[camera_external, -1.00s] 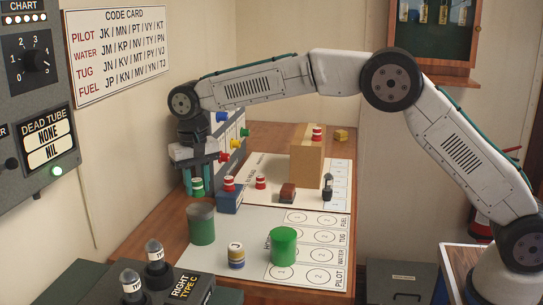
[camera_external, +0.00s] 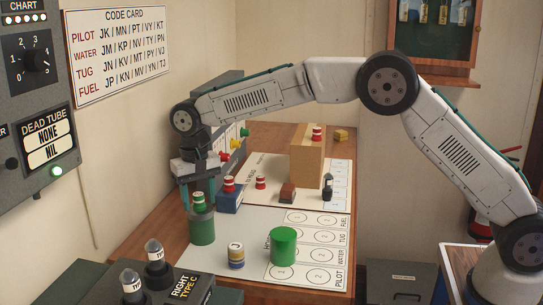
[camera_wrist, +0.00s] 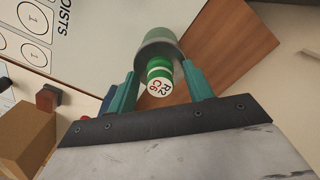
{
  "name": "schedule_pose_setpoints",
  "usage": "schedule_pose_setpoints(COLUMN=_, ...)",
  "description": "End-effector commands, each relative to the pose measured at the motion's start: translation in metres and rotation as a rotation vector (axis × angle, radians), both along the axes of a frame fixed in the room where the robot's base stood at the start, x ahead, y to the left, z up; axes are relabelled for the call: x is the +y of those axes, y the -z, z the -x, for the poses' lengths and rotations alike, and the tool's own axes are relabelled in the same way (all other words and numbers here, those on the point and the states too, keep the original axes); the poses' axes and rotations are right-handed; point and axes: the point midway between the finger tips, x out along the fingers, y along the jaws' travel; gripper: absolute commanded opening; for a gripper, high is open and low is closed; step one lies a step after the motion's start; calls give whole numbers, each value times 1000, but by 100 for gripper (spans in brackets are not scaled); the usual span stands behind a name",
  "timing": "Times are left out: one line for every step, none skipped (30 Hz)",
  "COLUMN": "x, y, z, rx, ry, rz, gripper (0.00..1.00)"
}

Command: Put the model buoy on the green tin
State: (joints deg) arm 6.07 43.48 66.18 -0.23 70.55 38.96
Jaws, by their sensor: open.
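The model buoy (camera_external: 199,202) is a small green and white striped cylinder. It appears to stand upright on top of the dark green tin (camera_external: 202,230), near the table's left edge. In the wrist view the buoy (camera_wrist: 160,80) has a white face marked "R2 C6", and the tin (camera_wrist: 161,42) shows just beyond it. My gripper (camera_external: 199,198) is around the buoy from above. In the wrist view my gripper (camera_wrist: 160,88) is open, with a gap on each side of the buoy. A brighter green cylinder (camera_external: 283,246) stands to the right.
A blue block (camera_external: 229,201) with a red and white buoy (camera_external: 229,184) on it stands close to my gripper's right. A tan box (camera_external: 307,165) stands farther back. A panel with coloured knobs (camera_external: 233,144) is behind the gripper.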

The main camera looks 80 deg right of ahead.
Motion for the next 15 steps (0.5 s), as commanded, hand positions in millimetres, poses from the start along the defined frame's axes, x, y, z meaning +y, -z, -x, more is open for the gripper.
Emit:
schedule_pose_setpoints(x=0, y=-3, z=0, rx=-1, ry=0, rz=0, gripper=51)
schedule_pose_setpoints(x=0, y=-5, z=0, rx=-1, ry=0, rz=0, gripper=51)
schedule_pose_setpoints(x=0, y=-9, z=-1, rx=-3, ry=0, rz=0, gripper=51)
schedule_pose_setpoints(x=0, y=-13, z=-1, rx=-4, ry=0, rz=1, gripper=51)
schedule_pose_setpoints(x=0, y=-18, z=-1, rx=-4, ry=0, rz=0, gripper=51)
schedule_pose_setpoints(x=0, y=-25, z=-1, rx=-4, ry=0, rz=0, gripper=51)
schedule_pose_setpoints(x=0, y=-32, z=-1, rx=-5, ry=0, rz=1, gripper=51)
schedule_pose_setpoints(x=0, y=-38, z=-1, rx=-5, ry=0, rz=1, gripper=51)
schedule_pose_setpoints(x=0, y=-47, z=-1, rx=-6, ry=0, rz=1, gripper=51)
schedule_pose_setpoints(x=0, y=-54, z=-1, rx=-5, ry=0, rz=1, gripper=51)
schedule_pose_setpoints(x=0, y=-61, z=-1, rx=-5, ry=0, rz=1, gripper=51)
schedule_pose_setpoints(x=0, y=-69, z=-1, rx=-4, ry=0, rz=0, gripper=51)
schedule_pose_setpoints(x=0, y=-75, z=-1, rx=-4, ry=0, rz=1, gripper=51)
schedule_pose_setpoints(x=0, y=-82, z=-1, rx=-5, ry=0, rz=1, gripper=51)
schedule_pose_setpoints(x=0, y=-89, z=-1, rx=-4, ry=0, rz=1, gripper=51)
